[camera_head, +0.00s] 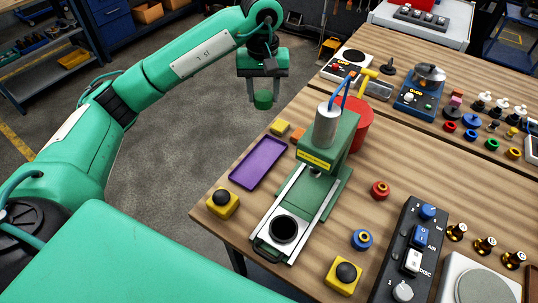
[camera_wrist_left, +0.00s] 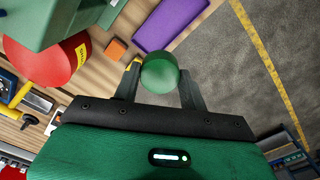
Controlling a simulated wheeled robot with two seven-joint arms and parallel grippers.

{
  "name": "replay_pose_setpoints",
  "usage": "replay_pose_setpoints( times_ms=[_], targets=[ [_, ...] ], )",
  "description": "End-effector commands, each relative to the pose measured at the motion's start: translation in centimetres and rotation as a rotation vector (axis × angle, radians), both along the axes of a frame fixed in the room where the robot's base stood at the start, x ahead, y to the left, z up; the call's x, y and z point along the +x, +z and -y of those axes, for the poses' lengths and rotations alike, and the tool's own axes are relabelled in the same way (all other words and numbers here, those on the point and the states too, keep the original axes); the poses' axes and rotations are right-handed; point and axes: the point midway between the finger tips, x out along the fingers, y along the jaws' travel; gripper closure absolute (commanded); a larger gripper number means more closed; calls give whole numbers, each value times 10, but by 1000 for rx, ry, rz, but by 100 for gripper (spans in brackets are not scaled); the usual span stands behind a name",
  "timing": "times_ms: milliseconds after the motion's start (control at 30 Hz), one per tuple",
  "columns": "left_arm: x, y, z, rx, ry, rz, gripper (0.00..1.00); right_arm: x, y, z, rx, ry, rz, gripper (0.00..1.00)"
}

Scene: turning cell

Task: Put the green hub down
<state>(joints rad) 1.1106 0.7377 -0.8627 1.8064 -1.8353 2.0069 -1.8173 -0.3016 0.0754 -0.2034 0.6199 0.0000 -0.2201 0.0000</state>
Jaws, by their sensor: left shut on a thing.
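My left gripper (camera_head: 266,97) is shut on the green hub (camera_head: 263,100), a short rounded green piece between its two fingers. The gripper points down, and the hub hangs beyond the table's left edge, with grey floor behind it in the head view. In the left wrist view the hub (camera_wrist_left: 160,73) sits between the fingertips of my left gripper (camera_wrist_left: 160,78). A purple tray (camera_head: 258,163) lies empty on the table, nearer to the head camera than the hub. My right gripper is not in view.
A green press (camera_head: 328,150) stands right of the tray, with a red cylinder (camera_head: 357,124) behind it. Yellow (camera_head: 280,128) and orange (camera_head: 297,135) blocks lie near the tray. A black-topped yellow button box (camera_head: 223,203) is at the left edge. Bare wood (camera_head: 415,165) shows right of the press.

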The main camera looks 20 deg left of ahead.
Motion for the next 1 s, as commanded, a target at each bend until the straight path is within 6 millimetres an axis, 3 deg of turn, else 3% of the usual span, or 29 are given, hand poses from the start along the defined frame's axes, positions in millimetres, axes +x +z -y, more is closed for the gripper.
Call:
replay_pose_setpoints(
  times_ms=[167, 700, 1000],
  targets=[
    [0, -19, -4, 1, 16, -6, 94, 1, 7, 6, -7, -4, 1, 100],
    [-1, -142, -2, 0, 14, -5, 94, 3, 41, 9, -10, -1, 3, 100],
    [0, -168, -2, 1, 14, -3, 94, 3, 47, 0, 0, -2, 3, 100]
  ],
)
